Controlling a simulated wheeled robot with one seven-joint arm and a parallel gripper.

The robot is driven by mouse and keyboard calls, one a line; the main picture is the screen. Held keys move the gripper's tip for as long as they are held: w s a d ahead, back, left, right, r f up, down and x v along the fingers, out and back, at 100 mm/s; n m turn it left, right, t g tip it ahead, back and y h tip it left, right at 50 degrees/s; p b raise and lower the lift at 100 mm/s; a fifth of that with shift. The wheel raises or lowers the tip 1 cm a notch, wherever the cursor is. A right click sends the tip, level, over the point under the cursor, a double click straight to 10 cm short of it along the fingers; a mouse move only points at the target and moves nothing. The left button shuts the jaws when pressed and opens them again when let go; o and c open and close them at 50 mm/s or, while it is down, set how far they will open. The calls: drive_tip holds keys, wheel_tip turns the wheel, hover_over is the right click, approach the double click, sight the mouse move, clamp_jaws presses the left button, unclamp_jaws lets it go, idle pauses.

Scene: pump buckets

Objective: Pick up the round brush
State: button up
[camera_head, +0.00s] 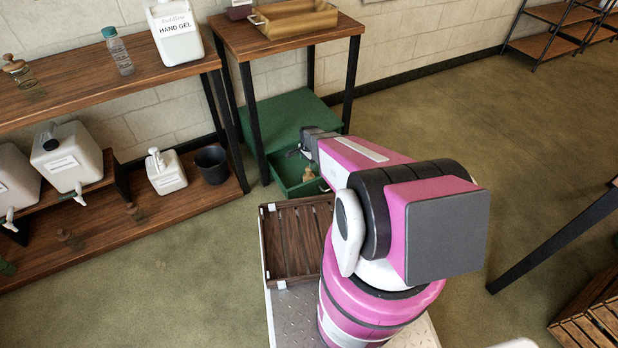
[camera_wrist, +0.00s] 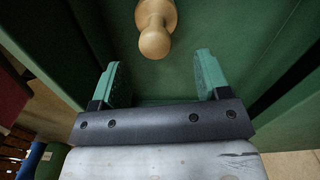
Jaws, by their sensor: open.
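A pale wooden piece with a rounded knob (camera_wrist: 155,38), which looks like the round brush, lies in the open green drawer (camera_wrist: 165,75) in the wrist view. Its far end is cut off by the top edge, and I cannot make out bristles. In the head view a small tan piece (camera_head: 308,174) shows in the drawer (camera_head: 287,176) of the green box. My gripper (camera_wrist: 158,66) is open, its two green-padded fingers apart and empty. The wooden knob is just beyond the fingertips, between their lines. In the head view my gripper (camera_head: 300,152) is over the drawer.
The green box (camera_head: 275,115) stands under a small table (camera_head: 235,40) whose dark legs are close to my arm. A wooden crate (camera_head: 298,240) is on my base. Shelves with bottles and a white pump bottle (camera_head: 166,175) are at left. Open floor (camera_head: 440,120) lies right.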

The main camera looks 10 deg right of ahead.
sight(309, 172)
drive_tip(key=f, duration=0.8)
drive_tip(key=shift+s+d+f, duration=0.1)
drive_tip(key=shift+s+f, duration=0.05)
drive_tip(key=shift+s, duration=0.15)
drive_tip(key=c, duration=1)
